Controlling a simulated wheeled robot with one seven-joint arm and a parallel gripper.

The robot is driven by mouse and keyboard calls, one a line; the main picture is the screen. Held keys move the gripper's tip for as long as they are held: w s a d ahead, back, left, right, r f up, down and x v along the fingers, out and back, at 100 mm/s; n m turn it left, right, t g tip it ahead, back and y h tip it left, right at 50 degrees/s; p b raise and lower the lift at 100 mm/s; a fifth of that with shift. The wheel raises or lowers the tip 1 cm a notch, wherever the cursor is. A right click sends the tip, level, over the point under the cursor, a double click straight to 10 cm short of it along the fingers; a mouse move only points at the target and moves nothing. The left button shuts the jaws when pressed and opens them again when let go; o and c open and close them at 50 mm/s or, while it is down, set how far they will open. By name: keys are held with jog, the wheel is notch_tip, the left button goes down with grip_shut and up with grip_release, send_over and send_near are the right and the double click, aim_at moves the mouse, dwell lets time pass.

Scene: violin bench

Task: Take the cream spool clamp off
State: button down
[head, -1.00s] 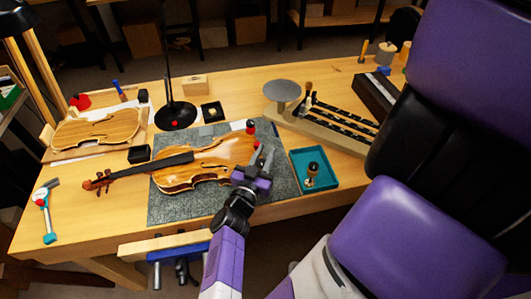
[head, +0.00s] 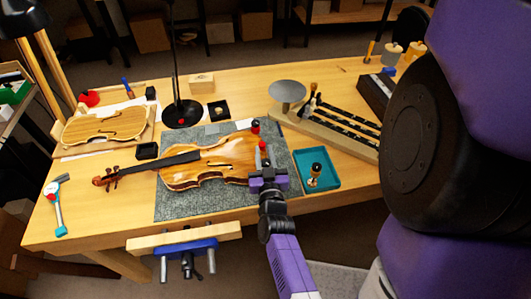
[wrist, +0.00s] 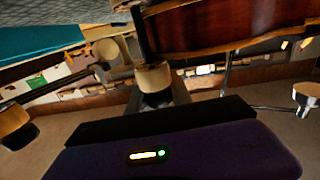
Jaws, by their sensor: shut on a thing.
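The violin (head: 205,168) lies on the grey mat with its neck to the left. Its reddish-brown side (wrist: 225,28) fills the upper right of the wrist view. My gripper (head: 267,180) is at the violin's lower right edge. In the wrist view a cream spool clamp end (wrist: 153,77) sits between my jaws, which are shut on it. Its dark rod rises close beside the violin's rim; I cannot tell whether it touches. The clamp's other end is out of view. In the head view my gripper hides this clamp.
A teal tray (head: 333,184) right of my gripper holds an upright cream-and-black clamp (head: 316,172). Red-and-black pieces (head: 255,127) stand near the violin's far right edge. A vise (head: 187,246) projects from the bench front. A lamp (head: 182,114) stands behind the violin.

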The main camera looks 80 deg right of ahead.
jog(key=shift+w+n+t+y, duration=0.15)
jog(key=shift+n+t+y, duration=0.15)
jog(key=shift+n+t, duration=0.3)
jog(key=c, duration=1.1)
grip_release()
jog(key=shift+a, duration=0.1)
jog(key=b+v, duration=0.1)
jog(key=v, duration=0.6)
jog(key=shift+s+a+b, duration=0.2)
jog(key=shift+a+b, duration=0.15)
jog(key=shift+b, duration=0.05)
jog(key=shift+w+m, duration=0.1)
jog(key=shift+m, duration=0.2)
